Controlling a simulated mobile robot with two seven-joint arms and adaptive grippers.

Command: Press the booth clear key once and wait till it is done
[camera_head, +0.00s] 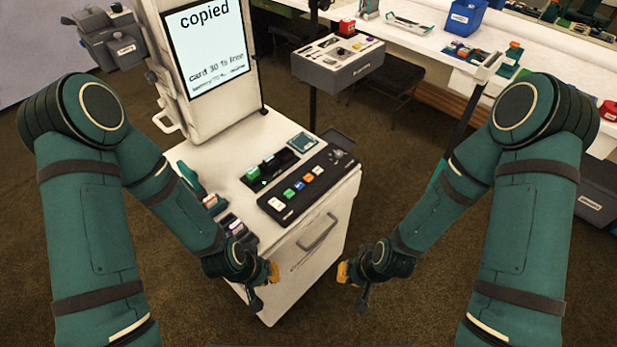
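A black key panel (325,181) lies on the white cart top, with a row of white, green, blue, orange and white keys (298,186). The key labels are too small to read, so I cannot tell which is the clear key. The upright screen (207,45) reads "copied" in large letters, with smaller lines about a card below. My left gripper (265,284) hangs by the cart's front left edge, below the panel and apart from it. My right gripper (352,284) hangs over the floor, right of the cart. Both look empty; their finger opening is unclear.
A black slot unit (272,168) with green-topped pieces sits behind the panel. Small coloured items (234,227) lie at the cart's left edge. A grey box on a stand (337,66) and a long white table (550,57) are behind.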

